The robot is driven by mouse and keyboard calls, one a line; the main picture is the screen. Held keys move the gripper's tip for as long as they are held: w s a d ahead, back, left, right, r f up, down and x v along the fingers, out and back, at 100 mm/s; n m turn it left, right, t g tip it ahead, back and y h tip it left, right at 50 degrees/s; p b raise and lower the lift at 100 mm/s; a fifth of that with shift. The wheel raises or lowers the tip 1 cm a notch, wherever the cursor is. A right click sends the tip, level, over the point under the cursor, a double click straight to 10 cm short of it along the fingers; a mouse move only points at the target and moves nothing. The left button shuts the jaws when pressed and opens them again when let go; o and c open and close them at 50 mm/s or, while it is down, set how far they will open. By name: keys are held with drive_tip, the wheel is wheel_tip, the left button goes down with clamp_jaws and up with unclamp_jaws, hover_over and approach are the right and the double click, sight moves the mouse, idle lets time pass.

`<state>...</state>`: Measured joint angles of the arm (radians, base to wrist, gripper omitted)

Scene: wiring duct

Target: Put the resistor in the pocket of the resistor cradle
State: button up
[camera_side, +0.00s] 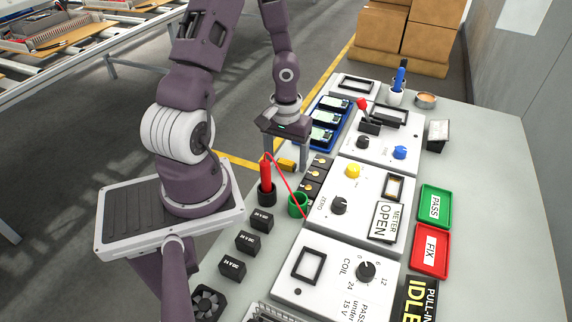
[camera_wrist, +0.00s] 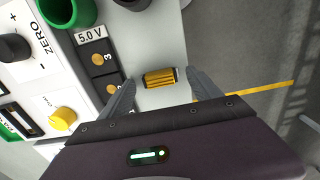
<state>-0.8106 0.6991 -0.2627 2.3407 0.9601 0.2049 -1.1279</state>
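The resistor is a gold ribbed cylinder with dark ends (camera_wrist: 160,78); in the side view it shows as a small orange-yellow piece (camera_side: 287,164) on the grey bench. My gripper (camera_wrist: 161,84) is open, pointing down, with one finger off each end of the resistor and a small gap on both sides. In the side view my gripper (camera_side: 286,158) is low over the resistor, left of the black contact blocks. I cannot tell for certain which part is the resistor cradle; a dark rectangular frame (camera_side: 394,187) sits on the meter panel.
A green cup (camera_side: 298,204) and a black cup with a red probe (camera_side: 266,178) stand nearby, a red lead running across. Blue tray (camera_side: 322,134) lies behind. The bench edge is close to the resistor.

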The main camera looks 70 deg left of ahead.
sight(286, 161)
drive_tip(key=c, duration=1.4)
wheel_tip(286, 161, up, 9)
drive_tip(key=w+d+r+m, duration=0.1)
drive_tip(key=w+d+m, duration=0.2)
drive_tip(key=w+m, duration=0.25)
drive_tip(key=w+d+r+m, duration=0.2)
drive_tip(key=w+d+m, duration=0.15)
drive_tip(key=w, duration=0.35)
drive_tip(key=w+d+r+m, duration=0.1)
drive_tip(key=w+d+m, duration=0.65)
drive_tip(key=d, duration=0.25)
drive_tip(key=shift+m, duration=0.75)
drive_tip(key=f, duration=0.3)
drive_tip(key=d+f, duration=0.1)
drive_tip(key=f, duration=0.5)
drive_tip(key=shift+d+f, duration=0.2)
drive_tip(key=shift+f, duration=0.15)
